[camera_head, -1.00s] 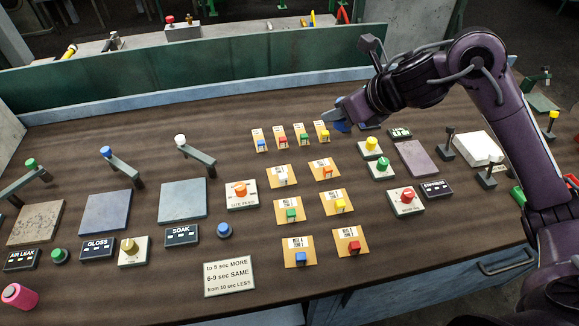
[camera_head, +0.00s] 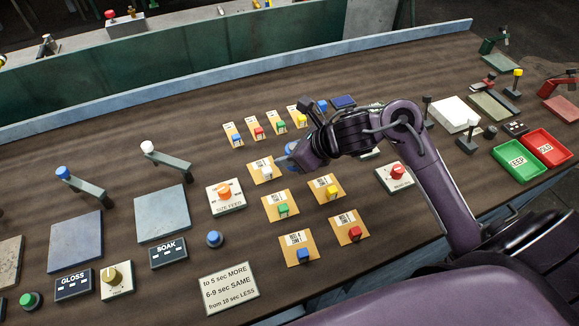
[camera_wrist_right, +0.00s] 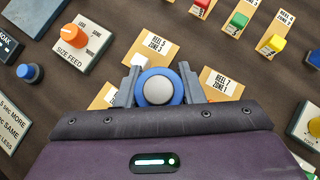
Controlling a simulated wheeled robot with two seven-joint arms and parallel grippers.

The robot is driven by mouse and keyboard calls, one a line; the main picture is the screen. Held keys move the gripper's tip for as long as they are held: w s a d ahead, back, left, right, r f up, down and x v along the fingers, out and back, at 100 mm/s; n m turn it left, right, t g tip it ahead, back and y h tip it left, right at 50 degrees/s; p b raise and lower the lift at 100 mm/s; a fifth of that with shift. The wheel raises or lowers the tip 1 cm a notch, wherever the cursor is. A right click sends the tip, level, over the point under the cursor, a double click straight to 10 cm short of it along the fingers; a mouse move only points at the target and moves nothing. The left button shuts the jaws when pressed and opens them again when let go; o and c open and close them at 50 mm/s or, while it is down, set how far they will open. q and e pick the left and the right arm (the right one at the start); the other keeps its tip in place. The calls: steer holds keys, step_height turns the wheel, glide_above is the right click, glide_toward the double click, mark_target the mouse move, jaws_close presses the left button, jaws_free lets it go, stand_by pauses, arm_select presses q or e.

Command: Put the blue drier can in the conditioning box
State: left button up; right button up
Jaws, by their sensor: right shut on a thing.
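The blue drier can (camera_wrist_right: 158,88) shows end-on in the right wrist view, as a blue ring with a pale round centre. My right gripper (camera_wrist_right: 159,80) is shut on it, one finger on each side. In the head view the right gripper (camera_head: 290,156) is over the tan reel cards, and its wrist hides part of them. A bit of the blue can (camera_head: 281,161) shows at its tip. I cannot tell which thing is the conditioning box; no label in view names it. My left gripper is not in view.
Tan cards with coloured blocks (camera_head: 283,206) lie below and around the gripper. The size feed dial (camera_head: 226,196) and a blue button (camera_head: 214,239) are to the left. Green (camera_head: 519,162) and red (camera_head: 546,148) trays stand at the right. The back left of the table is clear.

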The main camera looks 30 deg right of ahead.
mark_target(290, 175)
steer(key=shift+f, duration=0.3)
step_height(290, 175, down, 4)
steer(key=shift+r, duration=0.2)
steer(key=shift+f, duration=0.25)
steer(key=shift+f+b, duration=0.25)
steer(key=shift+b, duration=0.3)
steer(key=o, duration=1)
steer(key=shift+r, duration=0.1)
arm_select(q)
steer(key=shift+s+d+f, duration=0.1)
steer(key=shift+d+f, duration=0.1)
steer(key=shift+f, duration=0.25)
arm_select(e)
steer(key=shift+o, duration=0.4)
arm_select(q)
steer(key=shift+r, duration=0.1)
